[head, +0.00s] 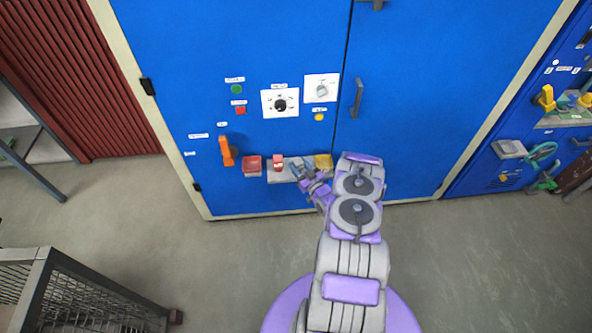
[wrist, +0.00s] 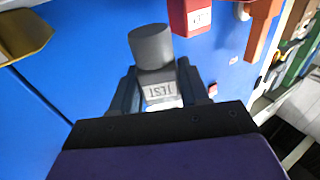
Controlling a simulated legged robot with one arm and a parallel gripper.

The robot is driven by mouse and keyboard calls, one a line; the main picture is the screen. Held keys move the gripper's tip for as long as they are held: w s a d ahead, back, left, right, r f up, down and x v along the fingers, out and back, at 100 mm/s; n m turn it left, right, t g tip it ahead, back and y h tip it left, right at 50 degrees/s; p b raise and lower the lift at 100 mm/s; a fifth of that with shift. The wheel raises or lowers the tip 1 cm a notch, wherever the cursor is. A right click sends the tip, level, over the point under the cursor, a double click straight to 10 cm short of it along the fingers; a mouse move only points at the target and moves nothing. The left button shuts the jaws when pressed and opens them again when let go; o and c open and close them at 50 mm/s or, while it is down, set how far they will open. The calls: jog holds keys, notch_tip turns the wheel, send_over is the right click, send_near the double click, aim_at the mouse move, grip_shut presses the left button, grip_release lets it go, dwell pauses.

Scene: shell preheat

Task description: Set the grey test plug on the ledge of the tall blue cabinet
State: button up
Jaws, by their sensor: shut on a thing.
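The grey test plug (wrist: 152,47), a cylinder with a white TEST label, is between the two fingers of my gripper (wrist: 158,84) in the wrist view. The gripper is shut on it. In the head view my gripper (head: 299,170) is at the front of the tall blue cabinet (head: 230,50), over or beside its small grey ledge (head: 284,177). The plug is too small to make out there. I cannot tell whether it touches the ledge.
A red box (head: 252,168) and an orange handle (head: 228,151) are further left. Dials and buttons sit above. A mesh-sided frame (head: 40,275) stands lower left.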

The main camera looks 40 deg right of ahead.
aim_at(297, 167)
jog(key=shift+w+a, duration=0.1)
jog(key=shift+w, duration=0.35)
jog(key=shift+w+f, duration=0.1)
jog(key=shift+w, duration=0.35)
jog(key=f, duration=0.1)
jog(key=f+b, duration=0.1)
jog(key=d+f+b, duration=0.1)
jog(key=f, duration=0.1)
jog(key=shift+w, duration=0.35)
jog(key=shift+a+r, duration=0.15)
jog(key=shift+a, duration=0.2)
jog(key=o, duration=1.2)
jog(key=shift+d, duration=0.3)
jog(key=shift+a, duration=0.1)
